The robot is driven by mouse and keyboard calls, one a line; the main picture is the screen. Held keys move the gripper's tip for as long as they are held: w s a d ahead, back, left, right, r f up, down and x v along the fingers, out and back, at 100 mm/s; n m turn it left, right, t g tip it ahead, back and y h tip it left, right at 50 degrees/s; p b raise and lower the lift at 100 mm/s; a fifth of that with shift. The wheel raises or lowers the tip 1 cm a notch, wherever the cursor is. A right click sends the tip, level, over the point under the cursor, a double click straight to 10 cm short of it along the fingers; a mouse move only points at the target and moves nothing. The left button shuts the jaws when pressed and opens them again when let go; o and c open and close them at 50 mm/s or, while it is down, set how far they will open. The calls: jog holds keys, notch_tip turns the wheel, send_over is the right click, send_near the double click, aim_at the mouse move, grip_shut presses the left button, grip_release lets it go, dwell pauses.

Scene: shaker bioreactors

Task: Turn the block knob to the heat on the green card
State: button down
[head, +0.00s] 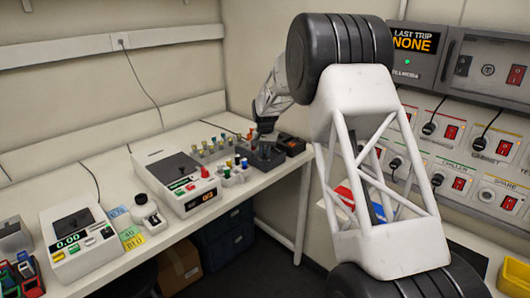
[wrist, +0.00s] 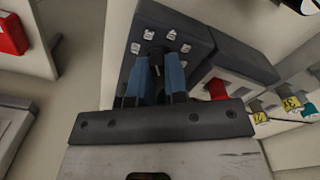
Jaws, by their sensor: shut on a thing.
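My gripper (wrist: 160,75) has its two blue fingers shut on the block knob (wrist: 155,52), a black knob on the dark block's face. Several small white labels (wrist: 171,35) form an arc around the knob; their figures are too small to read. In the head view my gripper (head: 265,138) reaches down to the dark block (head: 267,158) at the far end of the bench, and the knob is hidden there. The green card (head: 128,234) lies on the bench beside the white device with the 0.00 display; its writing is too small to read.
A white instrument (head: 180,180) with an orange display stands left of the block, with several coloured-capped tubes (head: 232,170) between them. A blue card (head: 117,212) lies by the green one. A wall panel with red switches (head: 450,132) is at right.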

jog(key=m, duration=0.6)
jog(key=shift+m, duration=0.3)
dwell(0.4)
jog(key=c, duration=1.1)
grip_release()
jog(key=shift+c, duration=0.2)
jog(key=shift+r, duration=0.15)
jog(key=shift+r, duration=3.75)
jog(key=shift+s+r, duration=0.1)
